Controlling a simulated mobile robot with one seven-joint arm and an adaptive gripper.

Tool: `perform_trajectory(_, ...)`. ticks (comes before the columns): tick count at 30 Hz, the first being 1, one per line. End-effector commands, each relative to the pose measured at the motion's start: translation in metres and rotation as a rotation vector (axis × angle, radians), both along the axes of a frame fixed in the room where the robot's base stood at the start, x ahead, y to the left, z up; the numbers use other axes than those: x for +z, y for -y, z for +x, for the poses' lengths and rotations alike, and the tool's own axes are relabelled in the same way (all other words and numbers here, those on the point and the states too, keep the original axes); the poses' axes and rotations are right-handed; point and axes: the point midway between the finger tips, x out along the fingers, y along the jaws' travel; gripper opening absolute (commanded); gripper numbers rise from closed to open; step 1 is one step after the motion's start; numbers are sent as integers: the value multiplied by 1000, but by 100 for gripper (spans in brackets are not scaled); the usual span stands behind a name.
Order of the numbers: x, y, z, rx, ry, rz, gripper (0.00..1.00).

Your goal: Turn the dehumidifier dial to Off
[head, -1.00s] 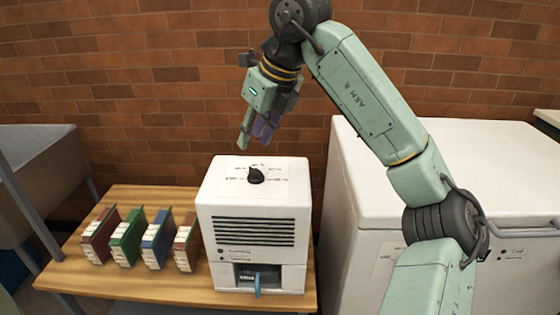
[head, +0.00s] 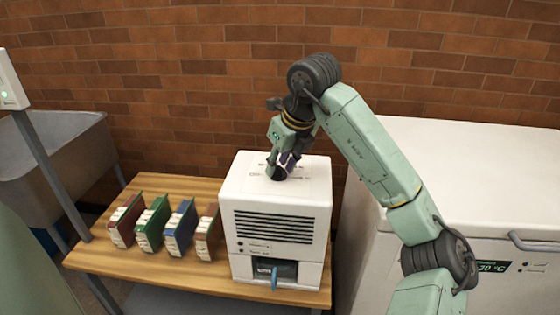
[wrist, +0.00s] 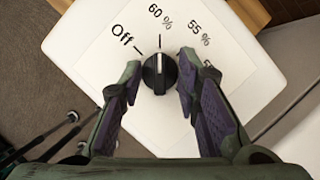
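The dehumidifier (head: 285,205) is a white box with dark vent slats, standing on the wooden table. Its black dial (wrist: 159,73) is on the top face, on a white label. In the wrist view the dial's pale pointer line aims nearly straight up, close to the 60 % mark and to the right of the Off mark (wrist: 125,38). My gripper (wrist: 160,88) is open, with one purple-padded finger on each side of the dial and a gap visible on both sides. In the head view my gripper (head: 279,172) is low over the dial and mostly hides it.
Several coloured binders (head: 180,228) stand on the wooden table (head: 150,188) left of the dehumidifier. A white chest freezer (head: 450,180) stands to the right. A grey sink (head: 65,150) is at the left, and a brick wall is behind.

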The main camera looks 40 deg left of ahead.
Motion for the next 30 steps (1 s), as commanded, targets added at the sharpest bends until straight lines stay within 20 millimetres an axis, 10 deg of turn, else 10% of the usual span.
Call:
perform_trajectory(19, 0, 0, -1, 1, -1, 0, 0)
perform_trajectory(30, -1, -1, 0, 3, -1, 0, 0)
